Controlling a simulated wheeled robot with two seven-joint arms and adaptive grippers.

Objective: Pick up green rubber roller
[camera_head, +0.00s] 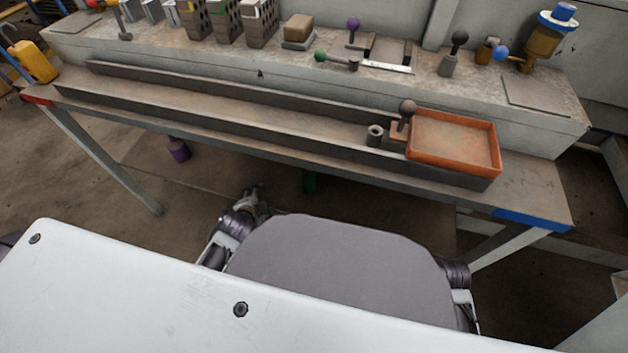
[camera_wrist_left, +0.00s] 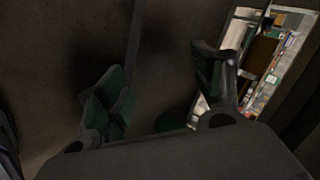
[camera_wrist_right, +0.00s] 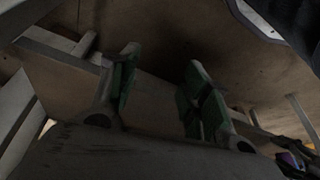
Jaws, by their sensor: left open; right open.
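A dark green cylinder (camera_head: 309,182), which looks like the green rubber roller, stands in the shadow below the bench, just beyond my body in the head view. Its lower part is hidden by my body. My left gripper (camera_head: 252,198) is low in front of the bench, to the left of the cylinder and apart from it. In the left wrist view my left gripper (camera_wrist_left: 158,68) is open, and a dark green rounded thing (camera_wrist_left: 172,121) shows beyond and between its fingers. My right gripper (camera_wrist_right: 160,62) is open and empty in the right wrist view; the head view hides its fingers.
A bench (camera_head: 300,153) with a long rail crosses the view above the cylinder. An orange tray (camera_head: 455,142) sits at its right end. A purple cylinder (camera_head: 179,150) is below the bench at left, near a bench leg (camera_head: 105,160). Hollow bricks (camera_head: 227,22) stand at the back.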

